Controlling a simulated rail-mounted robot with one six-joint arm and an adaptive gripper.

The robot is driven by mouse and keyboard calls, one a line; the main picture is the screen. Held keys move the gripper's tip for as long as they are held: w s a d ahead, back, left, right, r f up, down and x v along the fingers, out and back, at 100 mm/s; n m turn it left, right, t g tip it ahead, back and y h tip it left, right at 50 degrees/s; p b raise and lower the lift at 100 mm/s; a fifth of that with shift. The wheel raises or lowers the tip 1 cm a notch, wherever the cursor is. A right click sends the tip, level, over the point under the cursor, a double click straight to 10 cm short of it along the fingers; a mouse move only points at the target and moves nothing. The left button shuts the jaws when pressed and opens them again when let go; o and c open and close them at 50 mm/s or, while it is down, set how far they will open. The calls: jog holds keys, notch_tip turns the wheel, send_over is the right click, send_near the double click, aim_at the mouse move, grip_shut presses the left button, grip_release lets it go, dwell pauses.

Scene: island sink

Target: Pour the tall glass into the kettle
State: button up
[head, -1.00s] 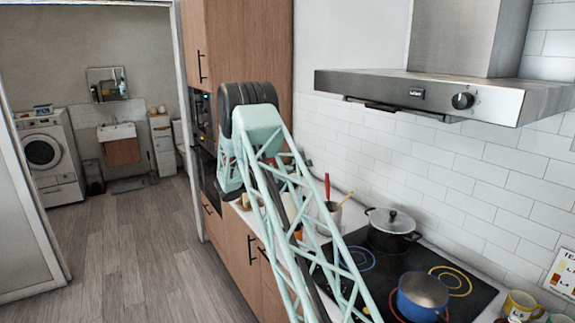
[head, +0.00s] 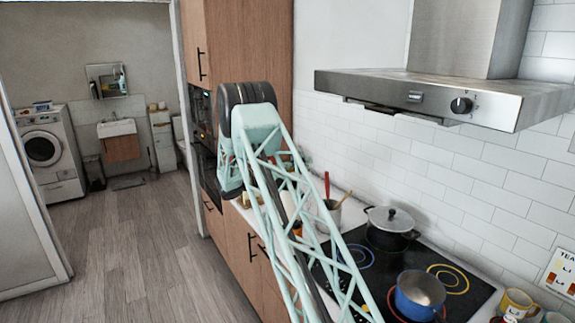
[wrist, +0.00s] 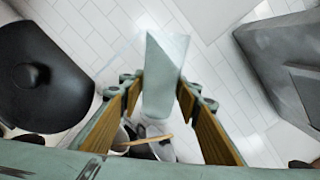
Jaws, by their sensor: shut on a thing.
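My gripper (wrist: 160,95) shows in the wrist view, its two wood-faced fingers closed on a pale, see-through thing that looks like the tall glass (wrist: 164,72). The glass extends up the picture between the fingers, in front of white tiles. Its contents cannot be made out. In the head view my gripper and the glass are hidden behind my arm. I cannot pick out the kettle for certain. A dark rounded object (wrist: 38,75) at the left of the wrist view is not clearly identifiable.
A blue pot (head: 420,295) and a lidded dark pot (head: 392,228) stand on the black hob (head: 465,275). A utensil holder (head: 328,213) stands beside it on the counter. The steel hood (head: 440,95) overhangs the hob. Mugs (head: 516,303) are at lower right. Floor at left is clear.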

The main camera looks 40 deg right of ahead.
jog(key=shift+n+p, duration=0.45)
jog(key=shift+n, duration=0.05)
jog(key=shift+s+f+n+p, duration=0.2)
jog(key=shift+f+n+p, duration=0.3)
jog(key=shift+f+n, duration=0.45)
dwell(0.4)
jog(key=shift+s+f+n+p, duration=0.1)
jog(key=shift+f+n+p, duration=0.1)
jog(key=shift+n+p, duration=0.65)
dwell(0.4)
jog(key=shift+r+n+p, duration=0.6)
jog(key=shift+n+p, duration=0.3)
jog(key=shift+p, duration=0.25)
jog(key=shift+w+r+n+t+p, duration=0.4)
jog(key=shift+w+r+n+p, duration=0.2)
jog(key=shift+w+n+p, duration=0.45)
jog(key=shift+r+n+p, duration=0.7)
jog(key=shift+n+p, duration=0.15)
jog(key=shift+p, duration=0.5)
